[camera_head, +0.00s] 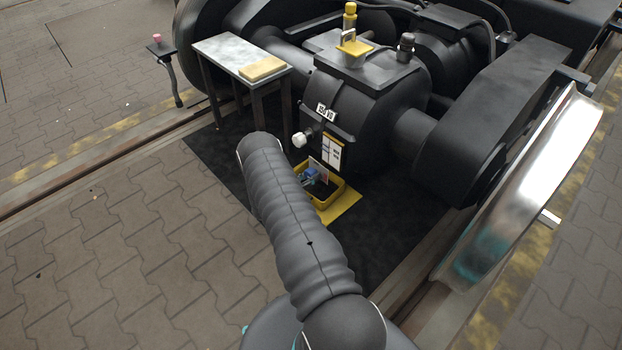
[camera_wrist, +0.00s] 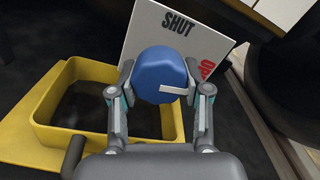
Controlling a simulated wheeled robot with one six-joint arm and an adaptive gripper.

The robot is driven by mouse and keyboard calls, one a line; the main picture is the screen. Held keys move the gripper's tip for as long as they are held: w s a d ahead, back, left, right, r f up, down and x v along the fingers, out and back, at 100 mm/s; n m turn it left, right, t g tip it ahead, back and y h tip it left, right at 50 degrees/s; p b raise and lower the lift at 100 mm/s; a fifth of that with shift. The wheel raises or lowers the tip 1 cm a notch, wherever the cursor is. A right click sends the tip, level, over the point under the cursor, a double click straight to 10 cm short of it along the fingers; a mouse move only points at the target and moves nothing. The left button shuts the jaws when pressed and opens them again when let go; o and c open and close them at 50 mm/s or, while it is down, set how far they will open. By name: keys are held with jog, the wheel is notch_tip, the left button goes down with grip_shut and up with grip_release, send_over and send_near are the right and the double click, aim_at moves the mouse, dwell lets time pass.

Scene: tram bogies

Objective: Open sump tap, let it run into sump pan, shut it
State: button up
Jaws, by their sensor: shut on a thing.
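The sump tap's blue knob (camera_wrist: 160,76) sits in front of a white plate (camera_wrist: 180,35) marked SHUT at the top, with partly hidden red lettering at its right. A white pointer line on the knob runs rightward, toward the red lettering. My gripper (camera_wrist: 159,80) has its two fingers closed on either side of the knob. The yellow sump pan (camera_wrist: 48,143) lies below and behind it, with a dark inside; I cannot tell if liquid is running in. In the head view the pan (camera_head: 334,202) shows beside a blue part, and my arm hides much of this area.
The black gearbox (camera_head: 370,110) stands just behind the tap, with a white knob (camera_head: 299,139) on its near side. A small table (camera_head: 222,48) with a tan block (camera_head: 263,68) stands to the left. A shiny wheel (camera_head: 520,190) is at the right.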

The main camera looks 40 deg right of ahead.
jog(key=n+b, duration=0.3)
jog(key=n, duration=0.1)
jog(key=shift+s+n, duration=0.1)
jog(key=shift+n, duration=0.2)
jog(key=n+b, duration=0.1)
jog(key=n, duration=0.2)
jog(key=shift+r+n+b, duration=0.1)
jog(key=shift+n+b, duration=0.2)
jog(key=shift+b, duration=0.1)
jog(key=n+b, duration=0.1)
jog(key=n, duration=0.3)
jog(key=shift+d+r, duration=0.1)
jog(key=shift+r, duration=0.1)
jog(key=shift+r+n, duration=0.1)
jog(key=shift+n, duration=1.7)
jog(key=o, duration=1.2)
jog(key=shift+c, duration=0.2)
jog(key=shift+a, duration=0.2)
jog(key=s+a, duration=0.1)
jog(key=a, duration=1)
jog(key=shift+a, duration=0.35)
